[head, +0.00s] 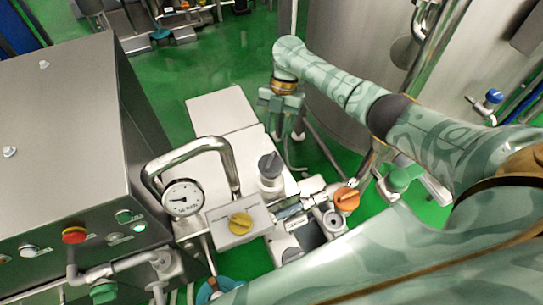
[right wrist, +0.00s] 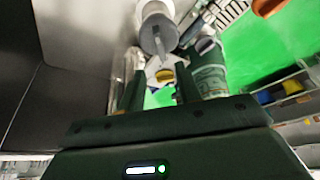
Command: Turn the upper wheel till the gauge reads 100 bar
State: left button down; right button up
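The round white gauge (head: 183,198) stands at the front left of the homogenizer block; its dark needle points to the left, and its numbers are too small to read. A dark grey wheel (head: 270,165) sits on a white cylinder behind a yellow wheel (head: 240,223); I cannot tell for certain which is the upper wheel. In the right wrist view the grey wheel (right wrist: 157,38) lies ahead, and the yellow one (right wrist: 165,76) shows between the fingers. My right gripper (head: 287,134) points down, open and empty, behind and right of the grey wheel, apart from it. My left gripper is out of view.
A bent steel pipe (head: 190,150) arches beside the gauge. An orange knob (head: 347,198) stands to the right. A grey cabinet (head: 60,120) with a red button (head: 74,234) fills the left. A large steel tank (head: 345,40) stands behind my right arm.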

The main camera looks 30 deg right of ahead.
aim_at(271, 159)
jog(key=b+x, duration=0.2)
jog(key=x, duration=0.7)
jog(key=shift+s+f, duration=0.1)
jog(key=shift+f, duration=0.25)
jog(key=shift+c, duration=0.3)
grip_shut()
